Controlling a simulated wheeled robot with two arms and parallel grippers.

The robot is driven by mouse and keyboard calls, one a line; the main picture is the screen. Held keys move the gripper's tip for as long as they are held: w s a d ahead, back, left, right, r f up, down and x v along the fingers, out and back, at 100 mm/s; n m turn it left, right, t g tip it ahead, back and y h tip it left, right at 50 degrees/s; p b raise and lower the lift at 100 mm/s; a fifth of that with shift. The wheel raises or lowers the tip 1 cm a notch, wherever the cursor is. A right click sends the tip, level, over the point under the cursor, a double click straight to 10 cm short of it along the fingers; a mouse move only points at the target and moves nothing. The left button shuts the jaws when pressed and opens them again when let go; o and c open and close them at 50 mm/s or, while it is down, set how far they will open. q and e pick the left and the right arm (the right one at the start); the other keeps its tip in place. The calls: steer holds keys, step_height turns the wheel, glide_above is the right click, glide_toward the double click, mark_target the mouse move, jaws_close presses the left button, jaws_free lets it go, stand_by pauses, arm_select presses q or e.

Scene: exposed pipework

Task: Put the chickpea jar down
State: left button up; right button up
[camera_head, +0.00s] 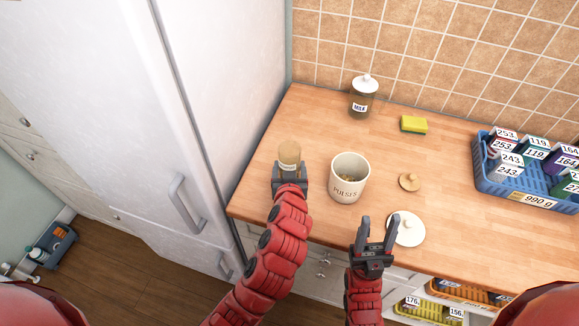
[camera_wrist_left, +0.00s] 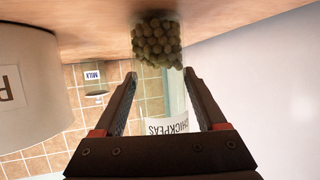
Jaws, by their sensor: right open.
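The chickpea jar (camera_head: 289,152) stands upright near the counter's left end. In the left wrist view, which is upside down, the clear jar (camera_wrist_left: 158,45) shows chickpeas at its base and a CHICKPEAS label. Its base is at or very near the wooden counter; I cannot tell whether it touches. My left gripper (camera_head: 290,170) has its fingers on both sides of the jar, seemingly against the glass; they also show in the left wrist view (camera_wrist_left: 161,75). My right gripper (camera_head: 376,228) is open and empty, near the counter's front edge beside a white lid (camera_head: 409,229).
An open cream PULSES canister (camera_head: 347,192), with some contents, stands just right of the jar. A small wooden lid (camera_head: 409,182), yellow-green sponge (camera_head: 414,124), milk jar (camera_head: 361,100) and blue crate (camera_head: 525,190) share the counter (camera_head: 455,235). A white fridge (camera_head: 190,110) stands left.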

arm_select(q)
steer(key=o, duration=0.3)
steer(key=shift+o, duration=0.2)
steer(key=shift+r, duration=0.15)
steer(key=shift+s, duration=0.2)
steer(key=b+v, duration=0.2)
steer(key=v, duration=0.3)
steer(key=shift+s+d, duration=0.1)
steer(key=shift+s, duration=0.3)
steer(key=p+v, duration=0.6)
steer(key=shift+w+r, duration=0.15)
steer(key=shift+r, duration=0.1)
